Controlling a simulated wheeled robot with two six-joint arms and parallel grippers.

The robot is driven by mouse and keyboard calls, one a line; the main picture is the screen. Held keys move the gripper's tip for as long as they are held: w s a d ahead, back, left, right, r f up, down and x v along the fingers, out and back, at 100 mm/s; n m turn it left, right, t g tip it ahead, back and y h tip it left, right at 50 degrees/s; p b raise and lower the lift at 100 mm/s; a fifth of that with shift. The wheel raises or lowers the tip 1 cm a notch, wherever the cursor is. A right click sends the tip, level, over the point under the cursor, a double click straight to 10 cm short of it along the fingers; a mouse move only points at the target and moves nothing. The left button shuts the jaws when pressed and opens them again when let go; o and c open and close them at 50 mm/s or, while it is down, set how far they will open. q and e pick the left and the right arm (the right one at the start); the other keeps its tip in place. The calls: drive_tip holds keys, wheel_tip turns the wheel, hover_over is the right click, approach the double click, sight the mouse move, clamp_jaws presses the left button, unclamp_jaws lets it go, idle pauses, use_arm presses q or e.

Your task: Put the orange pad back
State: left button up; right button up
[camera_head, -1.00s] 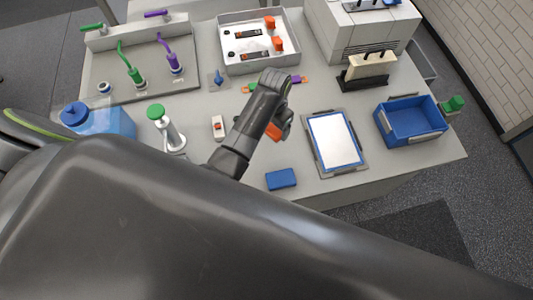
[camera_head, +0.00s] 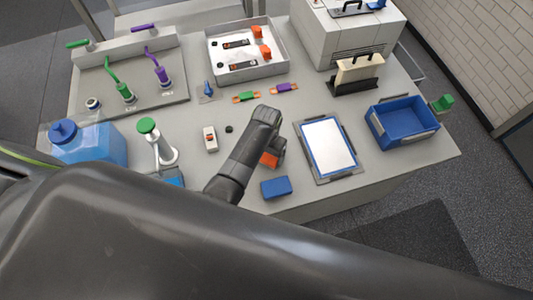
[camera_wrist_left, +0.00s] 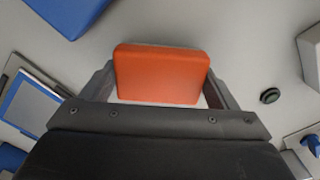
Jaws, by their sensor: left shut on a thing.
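The orange pad (camera_wrist_left: 160,75) is a flat orange block with a pale underside, held between the two fingers of my left gripper (camera_wrist_left: 160,85) in the left wrist view. In the head view, the pad (camera_head: 269,159) shows partly beneath the left gripper (camera_head: 268,150), left of the framed white panel. The gripper is shut on it, close over the table; whether the pad touches the table cannot be told. A blue pad (camera_head: 276,187) lies on the table just in front of it and shows at the top left of the wrist view. My right gripper is not in view.
The framed white panel (camera_head: 328,146) and a blue bin (camera_head: 403,122) are to the right. A white tray (camera_head: 246,52) stands at the back. A small black disc (camera_head: 229,128) and a white switch box (camera_head: 210,139) lie left of the gripper.

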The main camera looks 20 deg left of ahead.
use_arm(q)
drive_tip(key=shift+f, duration=0.65)
drive_tip(key=shift+f, duration=0.1)
drive_tip(key=o, duration=0.9)
wheel_tip(320, 180, up, 12)
drive_tip(key=shift+r, duration=0.15)
